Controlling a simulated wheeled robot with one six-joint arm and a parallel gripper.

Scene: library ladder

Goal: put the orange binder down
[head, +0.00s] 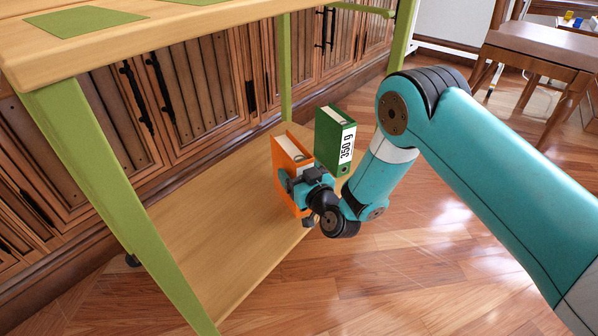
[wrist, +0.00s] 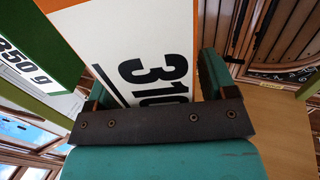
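The orange binder (head: 284,158) stands upright at the right edge of the low wooden shelf (head: 205,240), beside the green binder (head: 330,130). My gripper (head: 300,187) is at its spine and shut on it. In the wrist view the white spine label of the orange binder (wrist: 145,40), with "310" on it, lies between my two fingers (wrist: 160,85). I cannot tell whether its bottom touches the shelf. The green binder also shows in the wrist view (wrist: 40,45), on the left, apart from my fingers.
A wooden top (head: 150,40) on green legs (head: 115,190) is above the shelf, with a green mat (head: 85,27) on it. Wooden cabinets (head: 190,90) stand behind. The front left of the shelf is bare. A wooden table (head: 545,45) stands at the far right.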

